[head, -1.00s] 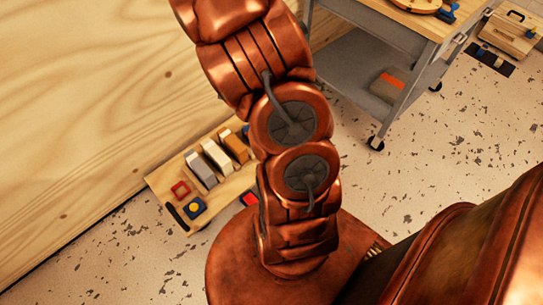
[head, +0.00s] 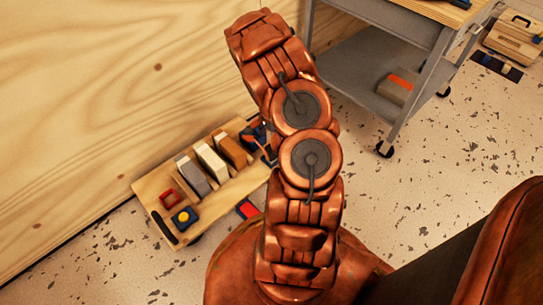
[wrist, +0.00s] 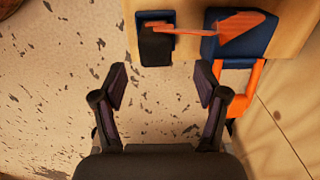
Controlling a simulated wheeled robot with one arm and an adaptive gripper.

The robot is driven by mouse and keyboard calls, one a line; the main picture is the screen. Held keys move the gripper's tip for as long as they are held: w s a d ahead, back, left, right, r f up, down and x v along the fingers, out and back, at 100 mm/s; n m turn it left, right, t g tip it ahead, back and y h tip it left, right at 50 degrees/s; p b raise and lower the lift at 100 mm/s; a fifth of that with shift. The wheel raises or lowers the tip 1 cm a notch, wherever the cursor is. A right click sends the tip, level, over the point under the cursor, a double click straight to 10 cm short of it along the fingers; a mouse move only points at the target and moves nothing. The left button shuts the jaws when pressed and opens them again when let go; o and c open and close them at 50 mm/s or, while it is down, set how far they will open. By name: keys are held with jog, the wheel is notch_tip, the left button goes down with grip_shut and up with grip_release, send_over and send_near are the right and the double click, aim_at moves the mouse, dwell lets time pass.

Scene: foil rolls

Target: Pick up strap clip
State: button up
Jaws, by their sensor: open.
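In the wrist view a dark blue block (wrist: 238,38) with an orange band across it and an orange loop (wrist: 246,88) at its lower edge sits at the upper right; it looks like the strap clip, though I cannot be sure. Beside it, a smaller dark blue and black piece (wrist: 156,46) has an orange strip over it. My gripper (wrist: 162,84) is open and empty, just below the smaller piece in the picture and apart from both. In the head view dark blue and red pieces (head: 256,132) show partly behind my arm; my gripper cannot be made out there.
A wooden board (head: 153,188) holds grey, white and brown blocks, a red square ring (head: 171,198) and a blue block with a yellow button (head: 185,217). A wooden wall (head: 80,120) stands alongside. A grey cart (head: 350,70) is at upper right.

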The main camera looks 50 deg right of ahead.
aim_at(271, 154)
jog(key=f+b, duration=0.1)
jog(key=f, duration=0.1)
jog(key=f+b, duration=0.1)
jog(key=f, duration=0.1)
jog(key=f+b, duration=0.1)
jog(key=f, duration=0.1)
jog(key=shift+s+f, duration=0.25)
jog(key=shift+s, duration=0.05)
jog(key=shift+c, duration=0.4)
jog(key=c, duration=1.2)
